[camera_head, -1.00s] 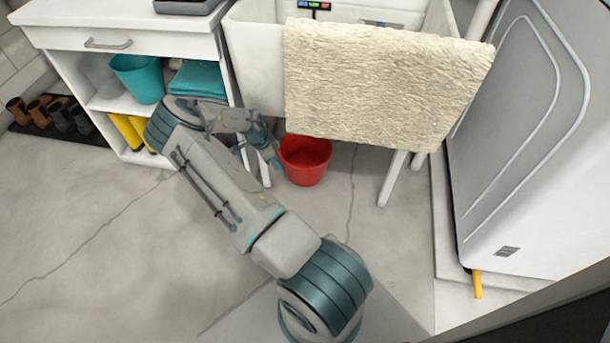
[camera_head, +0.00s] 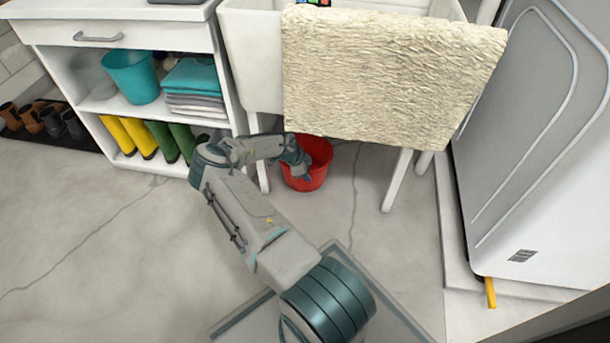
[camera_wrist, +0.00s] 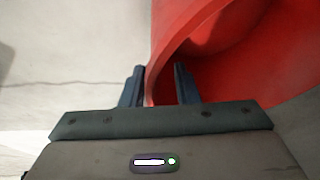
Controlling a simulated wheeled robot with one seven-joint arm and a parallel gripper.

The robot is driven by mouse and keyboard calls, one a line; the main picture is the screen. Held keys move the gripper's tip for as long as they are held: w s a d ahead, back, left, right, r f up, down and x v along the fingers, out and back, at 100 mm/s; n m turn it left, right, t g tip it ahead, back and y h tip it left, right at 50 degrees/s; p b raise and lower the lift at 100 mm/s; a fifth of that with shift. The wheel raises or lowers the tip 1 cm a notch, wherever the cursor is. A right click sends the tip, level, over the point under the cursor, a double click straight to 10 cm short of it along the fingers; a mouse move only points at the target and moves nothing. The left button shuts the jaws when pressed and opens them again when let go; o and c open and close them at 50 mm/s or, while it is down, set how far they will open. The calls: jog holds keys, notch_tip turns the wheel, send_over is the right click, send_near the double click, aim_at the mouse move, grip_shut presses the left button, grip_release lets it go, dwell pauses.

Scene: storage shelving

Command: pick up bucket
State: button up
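A red bucket (camera_head: 316,168) stands upright on the floor beneath the sink, behind the front edge of the hanging towel. A teal bucket (camera_head: 131,77) sits on the cabinet shelf at the left. My gripper (camera_head: 302,172) is at the near left rim of the red bucket. In the wrist view my gripper (camera_wrist: 160,84) has its two dark fingers apart, one on each side of the red bucket's wall (camera_wrist: 172,42). The rim runs between the fingers, with a gap beside the right finger.
A cream towel (camera_head: 385,75) hangs low over the sink (camera_head: 250,60), just above the bucket. A white sink leg (camera_head: 397,180) stands to the right, and a cabinet (camera_head: 120,32) with boots (camera_head: 140,137) is at the left.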

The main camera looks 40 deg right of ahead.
jog(key=shift+x, duration=0.8)
grip_shut()
jog(key=shift+r, duration=0.1)
dwell(0.7)
